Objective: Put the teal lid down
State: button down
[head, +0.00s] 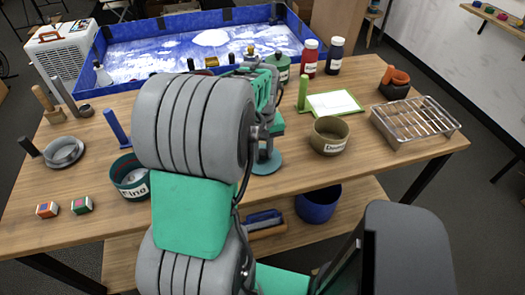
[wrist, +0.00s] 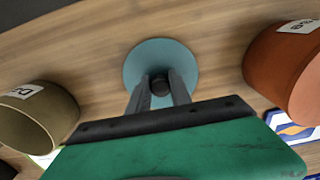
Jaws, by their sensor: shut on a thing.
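The teal lid (wrist: 137,72) is a flat round disc with a dark knob (wrist: 159,87) in the middle. In the wrist view my gripper (wrist: 160,88) is shut on this knob, with one finger on each side. In the head view the lid (head: 268,163) shows as a teal disc just right of my arm, over the wooden table (head: 290,180). It looks level and close to the tabletop. I cannot tell whether it touches the wood. My arm hides part of it and most of the gripper.
An olive pot (head: 330,137) stands right of the lid; it also shows in the wrist view (wrist: 40,115). An orange-brown pot (wrist: 288,68) is on the other side. A teal pot (head: 130,177) and a wire rack (head: 415,120) are farther off. Bare wood lies around the lid.

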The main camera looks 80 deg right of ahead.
aim_at(263, 152)
jog(key=shift+f, duration=0.2)
jog(key=c, duration=1.2)
grip_release()
jog(key=shift+r, duration=0.1)
jog(key=shift+o, duration=0.2)
notch_tip(263, 152, up, 12)
jog(key=b, duration=0.1)
jog(key=shift+r, duration=0.2)
